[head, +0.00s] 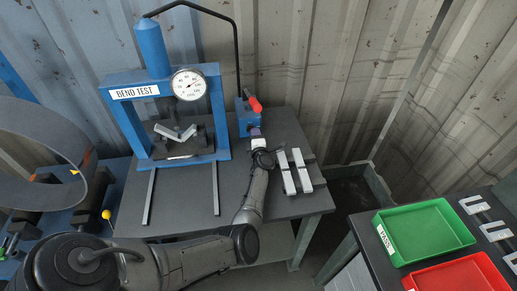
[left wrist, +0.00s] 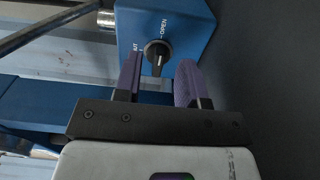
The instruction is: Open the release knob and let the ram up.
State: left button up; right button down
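The release knob (left wrist: 157,52) is black with a white mark, on the face of a blue pump block (left wrist: 190,22). "OPEN" is printed to its right; a label on its left is partly hidden by a finger. My left gripper (left wrist: 158,78) is open, its purple pads on either side of the knob's near end, with gaps visible. In the head view, my left gripper (head: 257,134) is at the front of the pump (head: 247,117). The blue press (head: 152,50) has a gauge (head: 188,84) and a bent grey piece (head: 175,133) under its ram. My right gripper is not in view.
The pump's red-tipped handle (head: 255,104) stands just above the gripper. A black hose (head: 235,45) runs from pump to press. Grey bars (head: 296,171) lie right of my wrist on the dark table (head: 180,205). Green (head: 424,230) and red (head: 458,275) trays stand at the right.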

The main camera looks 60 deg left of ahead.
pick_arm(q)
jog(key=p+v, duration=0.2)
jog(key=v, duration=0.9)
jog(key=shift+s+d, duration=0.2)
jog(key=shift+d, duration=0.1)
jog(key=shift+r, duration=0.15)
